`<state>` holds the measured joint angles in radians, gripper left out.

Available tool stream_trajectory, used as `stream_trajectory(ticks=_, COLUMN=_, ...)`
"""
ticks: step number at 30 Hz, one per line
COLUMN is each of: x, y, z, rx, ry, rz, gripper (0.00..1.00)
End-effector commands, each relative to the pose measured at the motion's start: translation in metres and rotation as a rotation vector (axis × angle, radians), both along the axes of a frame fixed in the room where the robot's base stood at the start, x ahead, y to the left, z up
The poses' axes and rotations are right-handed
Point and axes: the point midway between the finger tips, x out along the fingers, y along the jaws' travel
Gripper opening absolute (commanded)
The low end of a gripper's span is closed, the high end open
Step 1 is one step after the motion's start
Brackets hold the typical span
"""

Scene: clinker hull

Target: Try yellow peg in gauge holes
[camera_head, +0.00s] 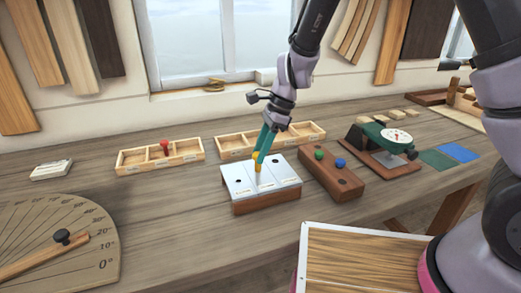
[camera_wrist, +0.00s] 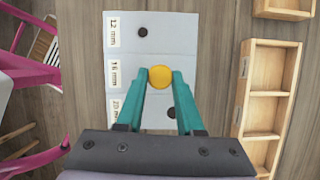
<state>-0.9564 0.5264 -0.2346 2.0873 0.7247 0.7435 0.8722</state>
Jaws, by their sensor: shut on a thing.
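The yellow peg (camera_head: 258,167) is held upright between the teal fingertips of my gripper (camera_head: 260,156), which is shut on it. It stands over the middle of the gauge block's grey plate (camera_head: 243,172). In the wrist view the peg's round yellow top (camera_wrist: 160,77) sits between the fingertips (camera_wrist: 160,82), beside the "16 mm" label (camera_wrist: 113,73). The peg hides the middle hole, and I cannot tell whether its lower end is inside it or just above. The 12 mm hole (camera_wrist: 143,32) and the 20 mm hole (camera_wrist: 171,113) are empty.
A wooden block (camera_head: 332,181) holding green (camera_head: 319,155) and blue (camera_head: 340,163) pegs stands right of the gauge. Divided trays stand behind, the left one (camera_head: 135,168) with a red peg (camera_head: 164,146).

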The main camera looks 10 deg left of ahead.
Motion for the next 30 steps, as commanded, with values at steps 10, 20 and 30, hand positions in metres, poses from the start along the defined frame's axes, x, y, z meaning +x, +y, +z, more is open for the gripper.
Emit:
stream_trajectory(ticks=10, x=0.0, y=0.0, z=0.014, rx=0.001, ry=-0.001, rz=0.001, gripper=0.0)
stream_trajectory(ticks=20, x=0.0, y=0.0, z=0.032, rx=0.001, ry=0.0, rz=-0.001, gripper=0.0)
stream_trajectory(ticks=30, x=0.0, y=0.0, z=0.033, rx=0.0, ry=0.0, rz=-0.001, gripper=0.0)
